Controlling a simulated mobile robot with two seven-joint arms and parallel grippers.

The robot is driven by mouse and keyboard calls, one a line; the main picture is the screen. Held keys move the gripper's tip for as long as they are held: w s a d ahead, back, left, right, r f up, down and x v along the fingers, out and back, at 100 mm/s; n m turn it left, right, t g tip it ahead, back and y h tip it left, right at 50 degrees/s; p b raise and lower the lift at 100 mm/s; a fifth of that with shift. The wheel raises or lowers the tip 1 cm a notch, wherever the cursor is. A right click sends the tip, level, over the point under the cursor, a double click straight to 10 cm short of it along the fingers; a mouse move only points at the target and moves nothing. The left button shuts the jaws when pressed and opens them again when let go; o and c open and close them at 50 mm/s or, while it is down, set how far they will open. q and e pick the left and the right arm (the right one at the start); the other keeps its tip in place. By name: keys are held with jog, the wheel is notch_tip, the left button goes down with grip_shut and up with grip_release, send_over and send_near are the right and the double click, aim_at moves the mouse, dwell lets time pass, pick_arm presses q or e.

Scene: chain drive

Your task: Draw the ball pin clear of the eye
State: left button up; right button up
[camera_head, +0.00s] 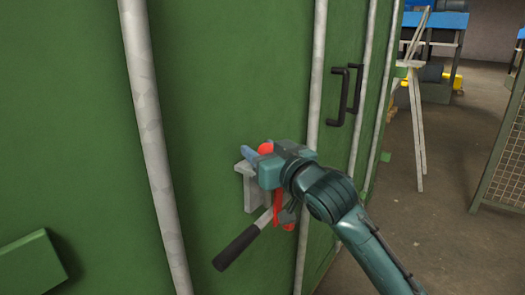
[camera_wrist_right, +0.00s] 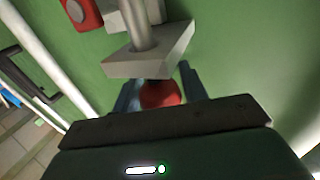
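The red ball of the ball pin (camera_head: 265,148) shows just above my right gripper (camera_head: 258,158), by the green wall. In the right wrist view the ball (camera_wrist_right: 160,95) lies between the two blue fingers of my right gripper (camera_wrist_right: 160,90), with a finger close on each side. I cannot tell whether the fingers press on it. A grey angular block (camera_wrist_right: 150,58) lies just beyond the ball and a grey rod (camera_wrist_right: 136,22) runs from it. The eye and the pin's shank cannot be made out. My left gripper is not in view.
A grey bracket (camera_head: 250,190) stands on the green wall beneath the gripper. A lever with a black grip (camera_head: 236,248) and a red part (camera_head: 278,206) hang below it. Pale vertical pipes (camera_head: 147,130) and black door handles (camera_head: 338,98) are nearby. Open floor lies right.

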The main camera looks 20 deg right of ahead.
jog(key=c, duration=0.7)
jog(key=shift+r, duration=7.55)
jog(key=shift+c, duration=0.2)
